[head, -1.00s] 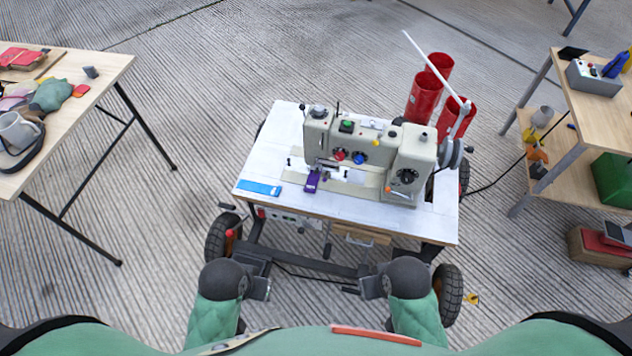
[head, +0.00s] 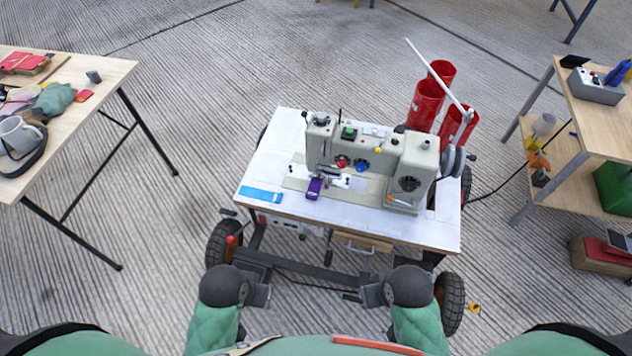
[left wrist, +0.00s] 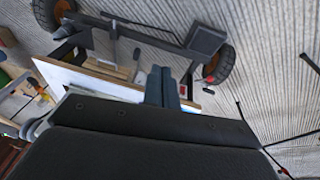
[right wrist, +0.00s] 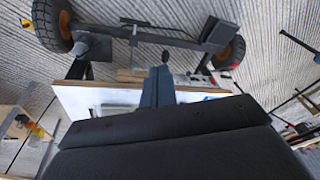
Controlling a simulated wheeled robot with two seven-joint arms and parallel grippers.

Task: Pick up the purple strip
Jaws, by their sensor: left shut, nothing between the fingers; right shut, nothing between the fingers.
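The purple strip (head: 314,188) lies on the white table top (head: 275,212) of the sewing cart, near the needle end of the sewing machine (head: 365,160). In the head view it sits right of a flat blue strip (head: 261,195). My left gripper (head: 262,290) is below and in front of the cart, apart from the strip. My right gripper (head: 368,293) is likewise low in front of the cart. In the left wrist view the fingers (left wrist: 163,88) are together and empty. In the right wrist view the fingers (right wrist: 157,88) are also together and empty.
Three red cylinders (head: 425,104) stand behind the machine, with a thin white rod above. A wooden table (head: 85,105) with clothes and a mug is at left. A wooden shelf table (head: 600,120) is at right.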

